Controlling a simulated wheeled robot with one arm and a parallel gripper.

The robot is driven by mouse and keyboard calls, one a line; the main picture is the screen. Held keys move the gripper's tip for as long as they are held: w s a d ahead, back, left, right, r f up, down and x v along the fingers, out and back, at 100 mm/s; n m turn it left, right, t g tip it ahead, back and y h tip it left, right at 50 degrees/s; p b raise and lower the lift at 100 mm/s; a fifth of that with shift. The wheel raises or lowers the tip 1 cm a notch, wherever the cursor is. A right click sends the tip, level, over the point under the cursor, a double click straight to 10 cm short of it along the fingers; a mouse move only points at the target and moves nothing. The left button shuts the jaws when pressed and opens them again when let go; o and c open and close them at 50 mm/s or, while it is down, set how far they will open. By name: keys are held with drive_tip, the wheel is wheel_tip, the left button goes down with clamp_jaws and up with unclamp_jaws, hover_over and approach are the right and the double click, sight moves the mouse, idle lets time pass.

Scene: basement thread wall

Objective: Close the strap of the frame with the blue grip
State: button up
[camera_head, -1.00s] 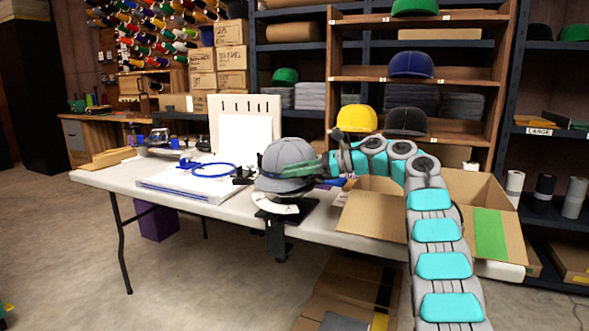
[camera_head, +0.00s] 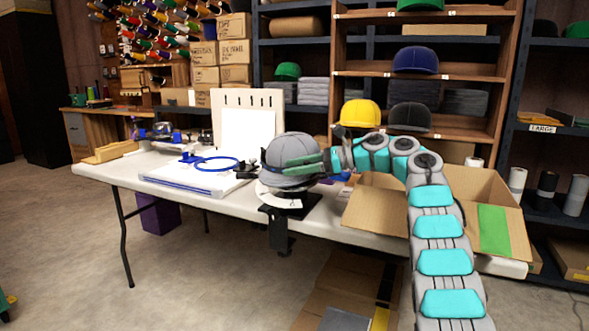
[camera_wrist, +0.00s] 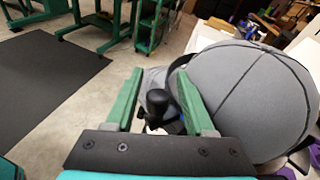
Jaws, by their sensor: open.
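A grey cap (camera_head: 291,150) sits on a frame on a black stand (camera_head: 290,205) clamped at the table's front edge. My gripper (camera_head: 290,166) is beside the cap's right and front side, its green fingers overlapping the cap in the head view. In the wrist view the open fingers (camera_wrist: 159,75) have a black knob (camera_wrist: 158,103) showing between them, and the grey cap (camera_wrist: 250,90) fills the right side, close to the right finger. I cannot tell whether the fingers touch anything. The strap and the colour of this frame's grip are not clear. Other equipment with blue parts (camera_head: 163,131) stands at the table's left end.
A blue hoop (camera_head: 215,163) lies on a white board left of the cap. An open cardboard box (camera_head: 375,212) stands to the right on the white table (camera_head: 130,172). Shelves with caps, including a yellow one (camera_head: 360,113), stand behind. The floor in front is open on the left.

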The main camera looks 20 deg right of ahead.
drive_tip(key=shift+d, duration=0.15)
drive_tip(key=p+v, duration=0.1)
drive_tip(key=v, duration=0.6)
drive_tip(key=shift+d, duration=0.4)
drive_tip(key=shift+s+r, duration=0.1)
drive_tip(key=shift+s, duration=0.05)
